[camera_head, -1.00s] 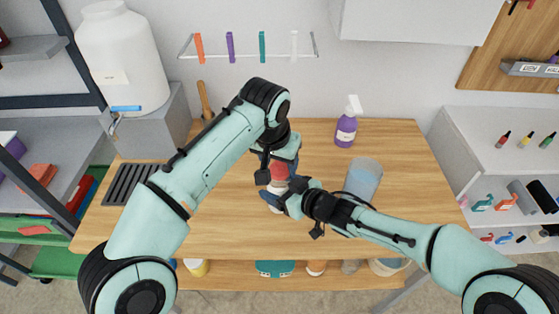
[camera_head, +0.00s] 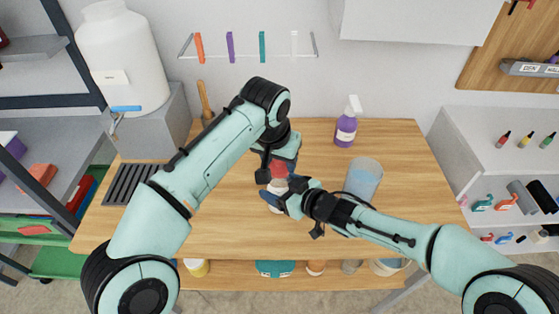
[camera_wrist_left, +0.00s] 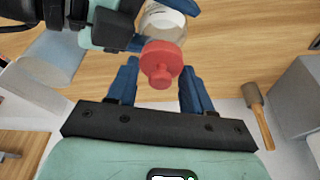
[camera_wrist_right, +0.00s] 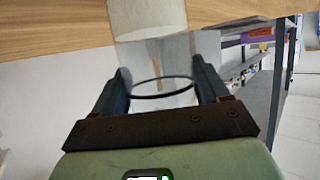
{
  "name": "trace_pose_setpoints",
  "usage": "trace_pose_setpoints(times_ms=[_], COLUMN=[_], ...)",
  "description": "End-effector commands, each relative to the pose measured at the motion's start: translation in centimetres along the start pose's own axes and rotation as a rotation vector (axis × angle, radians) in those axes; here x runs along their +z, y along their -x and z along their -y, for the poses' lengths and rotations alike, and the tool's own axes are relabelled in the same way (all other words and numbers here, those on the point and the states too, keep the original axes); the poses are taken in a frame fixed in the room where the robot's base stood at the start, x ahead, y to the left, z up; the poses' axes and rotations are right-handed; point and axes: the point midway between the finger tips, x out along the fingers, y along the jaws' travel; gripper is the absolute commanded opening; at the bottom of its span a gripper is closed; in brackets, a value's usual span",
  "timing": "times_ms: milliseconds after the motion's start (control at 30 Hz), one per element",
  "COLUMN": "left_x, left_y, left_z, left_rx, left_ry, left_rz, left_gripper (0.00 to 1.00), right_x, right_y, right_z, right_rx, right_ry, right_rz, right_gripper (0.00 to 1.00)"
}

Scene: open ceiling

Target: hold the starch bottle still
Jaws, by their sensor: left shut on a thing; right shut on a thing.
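The starch bottle (camera_head: 274,202) is pale, with a red cap (camera_head: 279,169), over the middle of the table. My right gripper (camera_head: 284,197) is shut on its body from the right. In the right wrist view, a see-through, pale form with a dark ring (camera_wrist_right: 162,88) lies between the fingers. My left gripper (camera_head: 284,163) is above the bottle, shut on the red cap. The left wrist view shows the cap (camera_wrist_left: 160,64) with its knob toward my left palm and the bottle (camera_wrist_left: 163,22) behind it. Whether the cap touches the bottle's neck is unclear.
A purple spray bottle (camera_head: 346,124) stands behind to the right. A black grate (camera_head: 131,184) lies at the table's left. The front middle of the table (camera_head: 240,235) is clear.

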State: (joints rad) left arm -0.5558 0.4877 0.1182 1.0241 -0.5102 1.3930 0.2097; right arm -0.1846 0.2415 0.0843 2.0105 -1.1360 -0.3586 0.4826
Motion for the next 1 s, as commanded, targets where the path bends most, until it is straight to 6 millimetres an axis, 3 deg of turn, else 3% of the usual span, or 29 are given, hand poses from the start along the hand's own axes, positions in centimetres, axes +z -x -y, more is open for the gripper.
trace_pose_setpoints(times_ms=[600,933,967,1000], left_x=[-1.5,-1.6,-1.6,-1.6], left_y=[4.6,5.1,5.1,5.1], left_z=[-0.1,0.0,0.0,0.0], left_rx=[0.0,0.0,0.0,0.0], left_ry=[-0.001,0.0,0.0,0.0], left_rz=[0.0,0.001,0.001,0.001], left_gripper=[0.23,0.23,0.23,0.23], right_x=[0.0,0.0,0.0,0.0], right_y=[0.0,0.0,0.0,0.0], right_z=[0.0,0.0,0.0,0.0], right_rx=[0.0,0.0,0.0,0.0], right_ry=[0.0,0.0,0.0,0.0], right_rz=[-0.001,-0.001,-0.001,-0.001], right_gripper=[0.42,0.42,0.78,0.91])
